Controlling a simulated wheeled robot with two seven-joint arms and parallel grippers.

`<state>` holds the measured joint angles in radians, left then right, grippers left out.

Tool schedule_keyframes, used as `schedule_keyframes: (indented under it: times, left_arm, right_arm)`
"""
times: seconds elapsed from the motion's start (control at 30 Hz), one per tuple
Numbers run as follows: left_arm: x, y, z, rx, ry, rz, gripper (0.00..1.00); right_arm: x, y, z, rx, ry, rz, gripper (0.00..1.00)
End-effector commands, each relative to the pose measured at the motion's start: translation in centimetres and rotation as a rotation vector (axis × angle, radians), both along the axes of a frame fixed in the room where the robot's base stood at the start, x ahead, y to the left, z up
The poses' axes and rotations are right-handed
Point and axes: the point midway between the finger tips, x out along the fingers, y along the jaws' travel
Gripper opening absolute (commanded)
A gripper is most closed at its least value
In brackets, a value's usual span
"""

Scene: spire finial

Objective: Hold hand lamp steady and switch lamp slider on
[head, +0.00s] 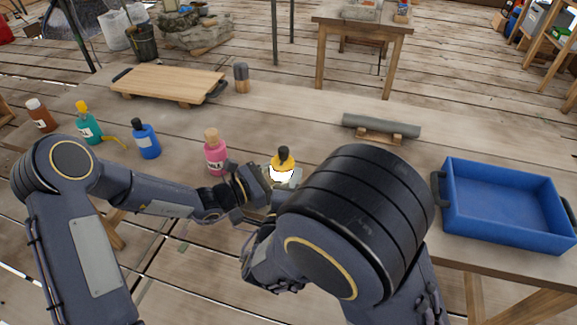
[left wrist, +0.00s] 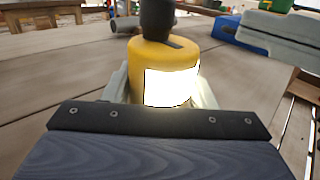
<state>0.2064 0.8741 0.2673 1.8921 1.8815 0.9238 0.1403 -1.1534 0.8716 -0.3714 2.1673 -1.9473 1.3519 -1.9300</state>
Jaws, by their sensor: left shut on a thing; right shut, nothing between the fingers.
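The hand lamp (head: 283,161) is yellow with a black top and stands upright near the front of the table. In the left wrist view the lamp (left wrist: 165,62) has a bright white, glowing face. My left gripper (head: 284,179) is shut on the lamp, with its pale fingers on either side. I cannot make out the slider. My right arm bulks large in front in the head view and hides its own gripper there. A pale block at upper right in the left wrist view appears to be my right gripper (left wrist: 270,36), shut and apart from the lamp.
A pink bottle (head: 215,157) stands left of the lamp; blue (head: 146,141), teal (head: 89,128) and brown (head: 41,117) bottles stand farther left. A blue tray (head: 508,229) is at right. A grey roll (head: 381,125) and a wooden board (head: 170,82) lie farther back.

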Motion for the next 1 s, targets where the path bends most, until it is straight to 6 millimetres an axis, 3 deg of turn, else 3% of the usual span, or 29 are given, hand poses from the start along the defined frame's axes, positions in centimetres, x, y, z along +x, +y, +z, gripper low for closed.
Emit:
schedule_keyframes:
  times: [0.2,0.4,0.93,0.97,1.0]
  left_arm:
    - [0.1,0.0,0.0,0.0,0.0,0.002,0.26]
    - [0.1,0.1,0.0,0.0,0.0,0.002,0.26]
    - [0.1,0.1,0.0,0.0,0.0,0.002,0.26]
    - [0.1,0.1,0.0,0.0,0.0,0.002,0.55]
    - [0.1,0.1,0.0,0.0,0.0,0.002,0.61]
  right_arm:
    - [-4.9,1.7,0.0,-0.001,-0.002,0.009,0.0]
    - [-7.6,2.5,0.0,0.001,-0.001,0.007,0.0]
    - [-8.5,2.7,0.0,0.0,-0.001,0.004,0.0]
    - [-8.5,2.7,0.0,0.0,-0.001,0.004,0.0]
    - [-8.5,2.6,0.0,0.0,-0.001,0.004,0.0]
